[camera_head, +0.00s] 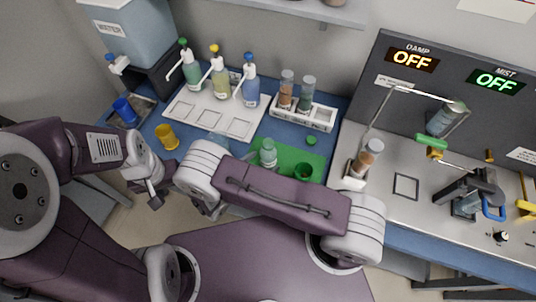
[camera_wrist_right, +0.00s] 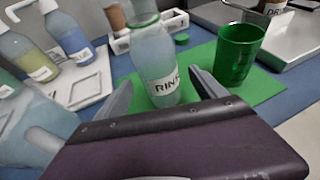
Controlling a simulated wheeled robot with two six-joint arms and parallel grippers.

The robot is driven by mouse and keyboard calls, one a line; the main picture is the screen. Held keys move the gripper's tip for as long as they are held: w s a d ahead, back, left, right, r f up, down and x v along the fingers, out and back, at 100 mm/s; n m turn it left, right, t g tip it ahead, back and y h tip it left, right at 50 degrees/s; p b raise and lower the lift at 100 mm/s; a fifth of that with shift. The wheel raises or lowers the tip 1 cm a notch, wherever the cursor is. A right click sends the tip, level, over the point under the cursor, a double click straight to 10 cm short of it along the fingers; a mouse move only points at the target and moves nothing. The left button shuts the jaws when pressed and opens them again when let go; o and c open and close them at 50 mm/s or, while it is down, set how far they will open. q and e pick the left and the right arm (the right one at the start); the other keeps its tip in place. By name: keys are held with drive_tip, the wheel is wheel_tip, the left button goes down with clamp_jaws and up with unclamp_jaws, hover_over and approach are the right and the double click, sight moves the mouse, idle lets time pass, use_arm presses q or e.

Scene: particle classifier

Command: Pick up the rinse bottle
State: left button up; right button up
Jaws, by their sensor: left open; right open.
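The rinse bottle (camera_wrist_right: 152,52) is a pale translucent bottle with a white label reading "RIN…". It stands upright on a green mat (camera_wrist_right: 262,92), and in the head view it shows as a pale bottle (camera_head: 268,152). My right gripper (camera_wrist_right: 163,90) is open, with one finger to each side of the bottle's lower part in the wrist view. I cannot tell whether either finger touches it. In the head view my right arm hides most of that gripper. My left gripper (camera_head: 150,190) is open and empty near the table's front left edge.
A green cup (camera_wrist_right: 238,50) stands just right of the bottle. A green cap (camera_head: 311,141) lies behind it. Several pump bottles stand on a white tray (camera_head: 187,118) behind left. A yellow cup (camera_head: 167,136) and blue cup (camera_head: 124,110) are at left. A tube rack (camera_head: 318,120) stands behind.

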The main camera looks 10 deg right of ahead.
drive_tip(key=shift+w+d+f, duration=0.15)
drive_tip(key=shift+w+d, duration=0.15)
drive_tip(key=shift+d, duration=0.1)
drive_tip(key=shift+w+d+f, duration=0.15)
drive_tip(key=shift+w+d, duration=0.05)
drive_tip(key=p+x, duration=0.1)
drive_tip(key=x, duration=0.3)
drive_tip(key=shift+w+d+p, duration=0.25)
drive_tip(key=shift+d+p, duration=0.1)
drive_tip(key=shift+w+d+f, duration=0.15)
clamp_jaws()
drive_tip(key=shift+r, duration=5)
